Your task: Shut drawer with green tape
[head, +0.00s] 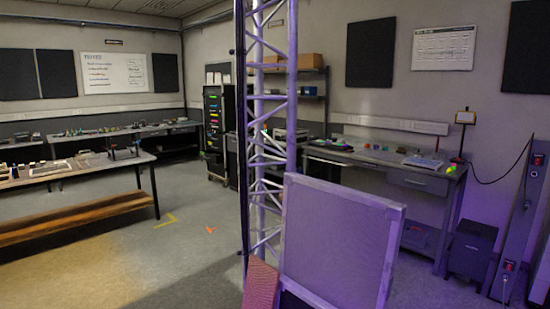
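A tall black drawer cabinet (219,150) on casters stands far off against the back wall, left of the truss. Several small bright strips of differing colours, green among them, mark its drawer fronts. They are too small for me to tell whether any drawer is pulled out. The truss is close to its right side in the picture. Neither of my grippers is in view.
A lit truss tower (273,120) and a grey framed panel (335,245) stand close in front. A table (85,168) with a wooden lower shelf is at left. A workbench (385,165) with drawers runs along the right wall. The floor (165,265) at centre left is open, with an orange marker (210,229).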

